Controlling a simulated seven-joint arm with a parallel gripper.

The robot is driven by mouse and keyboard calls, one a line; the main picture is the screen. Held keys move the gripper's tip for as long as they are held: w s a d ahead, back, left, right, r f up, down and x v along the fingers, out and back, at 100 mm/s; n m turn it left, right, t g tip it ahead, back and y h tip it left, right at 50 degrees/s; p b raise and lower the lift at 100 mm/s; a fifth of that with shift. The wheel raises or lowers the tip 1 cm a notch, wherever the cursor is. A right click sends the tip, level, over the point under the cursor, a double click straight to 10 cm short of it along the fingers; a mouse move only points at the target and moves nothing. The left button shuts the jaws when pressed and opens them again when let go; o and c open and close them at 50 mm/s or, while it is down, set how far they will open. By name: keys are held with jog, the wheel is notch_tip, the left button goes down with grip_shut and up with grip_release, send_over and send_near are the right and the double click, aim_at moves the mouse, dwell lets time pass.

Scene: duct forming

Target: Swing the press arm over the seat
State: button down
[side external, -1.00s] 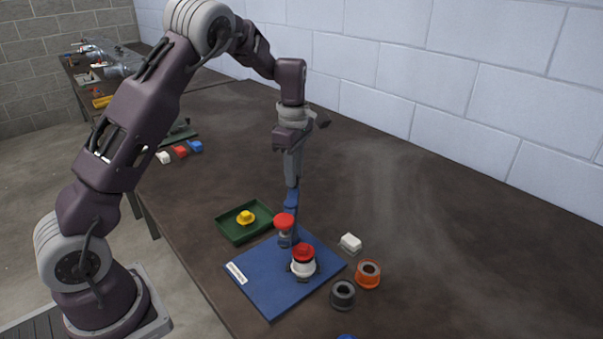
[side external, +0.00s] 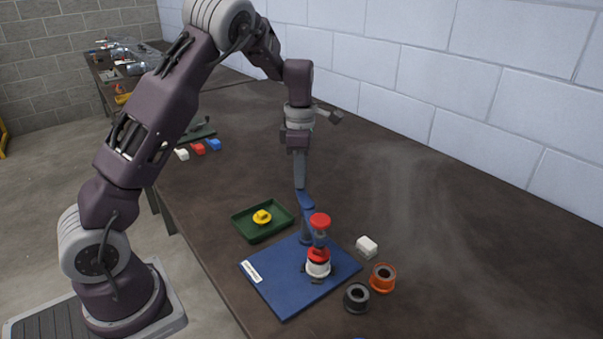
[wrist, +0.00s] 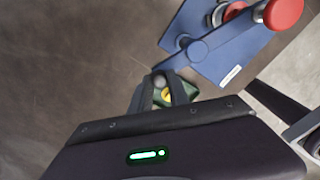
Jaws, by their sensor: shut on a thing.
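The blue press arm (side external: 306,201) stands on a post on the blue base plate (side external: 282,291) and carries a red knob (side external: 320,220) at its free end. In the side view the knob lines up above the seat, where a white ring piece with a red top (side external: 318,262) sits. My gripper (side external: 301,187) points down and is shut on the press arm's end opposite the knob. Its fingers (wrist: 162,84) partly hide that end.
A green tray (side external: 249,235) with a yellow piece (side external: 262,217) lies left of the plate. A white block (side external: 367,246), an orange ring (side external: 383,277) and a dark grey ring (side external: 357,297) lie close on the right. The table toward the wall is clear.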

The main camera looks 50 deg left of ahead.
jog(key=c, duration=1.3)
grip_release()
jog(key=shift+o, duration=0.2)
jog(key=shift+r, duration=0.1)
